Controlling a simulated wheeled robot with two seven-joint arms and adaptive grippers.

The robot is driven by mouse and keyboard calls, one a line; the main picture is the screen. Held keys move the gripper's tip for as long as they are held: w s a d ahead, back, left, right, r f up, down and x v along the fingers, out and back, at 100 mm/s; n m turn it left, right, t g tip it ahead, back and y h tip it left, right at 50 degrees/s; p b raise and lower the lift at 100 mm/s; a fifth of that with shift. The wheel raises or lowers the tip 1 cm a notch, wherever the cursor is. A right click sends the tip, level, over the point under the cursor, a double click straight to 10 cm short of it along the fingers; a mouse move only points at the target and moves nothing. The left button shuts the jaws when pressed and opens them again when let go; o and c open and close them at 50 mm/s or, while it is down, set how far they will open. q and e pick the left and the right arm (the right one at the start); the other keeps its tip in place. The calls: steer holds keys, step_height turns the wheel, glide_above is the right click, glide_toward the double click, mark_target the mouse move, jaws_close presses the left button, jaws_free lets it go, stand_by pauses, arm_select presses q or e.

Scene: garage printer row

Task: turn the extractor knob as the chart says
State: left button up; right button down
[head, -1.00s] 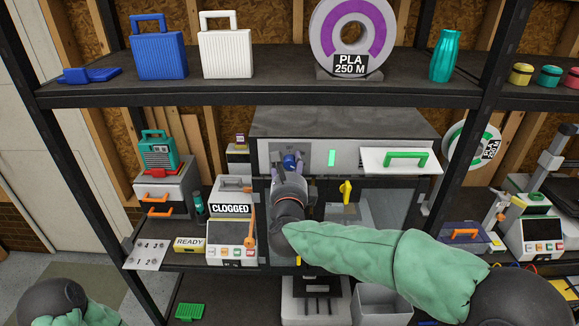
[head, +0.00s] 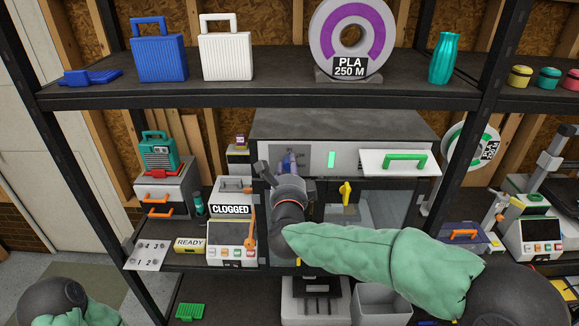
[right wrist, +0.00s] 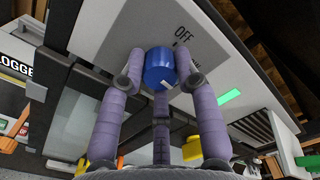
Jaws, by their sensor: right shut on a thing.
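The blue extractor knob (right wrist: 160,68) sits on the pale front panel of the grey enclosure (head: 345,124). My right gripper (right wrist: 161,72) is shut on it, with purple fingers on either side. A small white mark shows on the knob's lower edge in the right wrist view. The word OFF is printed on a grey label (right wrist: 196,48) beside the knob; the rest of the label is too small or hidden to read. In the head view the fingers and wrist cover most of the knob. My left gripper is out of view; only part of that arm shows at lower left.
A green lit strip (head: 331,160) and a flap with a green handle (head: 405,160) are right of the knob. A yellow latch (head: 345,193) is below. A machine marked CLOGGED (head: 231,225) and a plate with small marks (head: 150,253) stand left. The upper shelf edge (head: 270,97) runs above.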

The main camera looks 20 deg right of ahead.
steer(key=n+p, duration=0.1)
steer(key=n, duration=0.3)
steer(key=shift+n+p, duration=0.3)
steer(key=shift+p, duration=0.05)
steer(key=n+p, duration=0.2)
steer(key=n, duration=0.3)
steer(key=shift+p, duration=0.4)
steer(key=n+p, duration=0.3)
steer(key=n, duration=0.2)
steer(key=shift+n, duration=0.4)
steer(key=shift+f+n+p, duration=0.1)
steer(key=shift+n+p, duration=0.9)
steer(key=shift+n, duration=0.9)
steer(key=c, duration=0.9)
jaws_free()
